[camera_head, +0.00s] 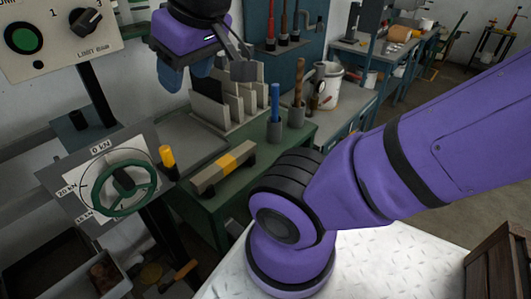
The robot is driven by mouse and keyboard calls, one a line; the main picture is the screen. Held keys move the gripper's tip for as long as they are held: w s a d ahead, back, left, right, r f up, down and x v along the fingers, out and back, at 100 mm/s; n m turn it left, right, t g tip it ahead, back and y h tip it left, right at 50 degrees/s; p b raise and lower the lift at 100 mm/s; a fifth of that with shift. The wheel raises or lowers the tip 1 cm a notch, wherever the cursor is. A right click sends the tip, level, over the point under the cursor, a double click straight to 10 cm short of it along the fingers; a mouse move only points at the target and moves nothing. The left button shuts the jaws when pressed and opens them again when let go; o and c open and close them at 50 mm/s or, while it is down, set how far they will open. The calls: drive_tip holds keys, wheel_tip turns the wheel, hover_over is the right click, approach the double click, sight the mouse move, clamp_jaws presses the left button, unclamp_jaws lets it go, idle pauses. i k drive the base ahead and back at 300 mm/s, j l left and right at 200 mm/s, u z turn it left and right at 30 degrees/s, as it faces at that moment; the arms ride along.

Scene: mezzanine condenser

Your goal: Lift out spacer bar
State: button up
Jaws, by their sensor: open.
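A beige bar with a yellow middle band (228,161) lies at the front of the green bench (237,192), its ends on dark blocks. It looks like the spacer bar, but no label shows. My gripper (208,73) is at the top of the head view, behind and above the bar and apart from it. It is open, with its fingers spread. It hangs by a pale slotted rack (246,102) holding upright plates, one dark. I cannot tell whether the fingers touch the rack, and nothing is visible held between them.
A blue-handled tool (275,100) and a brown-handled tool (299,82) stand in cups right of the rack. A yellow-topped handle (167,158) and a green handwheel (118,189) are at left. A white bucket (327,88) stands behind. A wooden crate (497,262) is at lower right.

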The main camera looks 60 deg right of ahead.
sight(221, 167)
drive_tip(key=z, duration=0.8)
drive_tip(key=k+j+u, duration=0.2)
drive_tip(key=k+u, duration=0.25)
drive_tip(key=i, duration=0.1)
